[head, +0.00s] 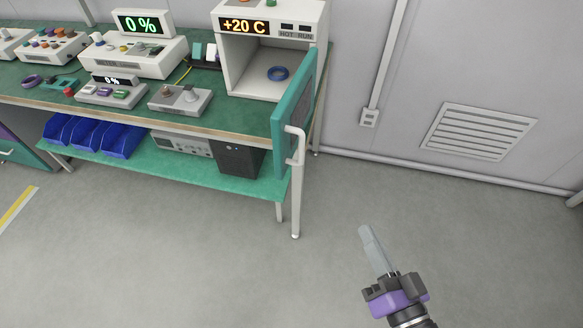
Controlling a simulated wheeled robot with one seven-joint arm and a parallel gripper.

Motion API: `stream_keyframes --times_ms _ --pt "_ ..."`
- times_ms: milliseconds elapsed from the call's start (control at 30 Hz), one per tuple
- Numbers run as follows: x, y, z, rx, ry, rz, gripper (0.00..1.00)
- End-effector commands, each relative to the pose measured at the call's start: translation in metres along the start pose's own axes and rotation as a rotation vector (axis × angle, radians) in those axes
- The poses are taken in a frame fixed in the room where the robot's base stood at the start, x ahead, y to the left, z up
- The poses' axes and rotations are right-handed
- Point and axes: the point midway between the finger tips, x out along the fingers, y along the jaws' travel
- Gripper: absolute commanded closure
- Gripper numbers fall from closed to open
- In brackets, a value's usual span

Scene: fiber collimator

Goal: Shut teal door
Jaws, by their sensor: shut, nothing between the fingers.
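The teal door (293,106) stands wide open on the right side of a white box-shaped chamber (227,62) on the workbench. The door swings out past the bench's front edge and has a pale handle (297,147) on its outer face. My gripper (364,231) is at the lower right, over the bare floor. Its fingers are together and empty, pointing up and slightly left, well apart from the door and handle.
The green bench (135,109) carries several instruments to the left of the chamber. A bench leg (296,205) stands below the door. The floor to the right is clear up to the wall with a vent (480,131).

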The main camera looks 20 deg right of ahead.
Motion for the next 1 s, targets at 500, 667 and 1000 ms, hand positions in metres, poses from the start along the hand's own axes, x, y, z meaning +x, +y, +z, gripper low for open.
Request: stream_keyframes --times_ms 500,667,1000 --pt "0.111 -0.008 0.046 0.910 -0.118 -0.116 1.00" --pt "0.113 -0.013 0.049 0.972 -0.141 -0.125 1.00" --pt "0.161 -0.024 0.050 0.971 -0.142 -0.127 1.00"
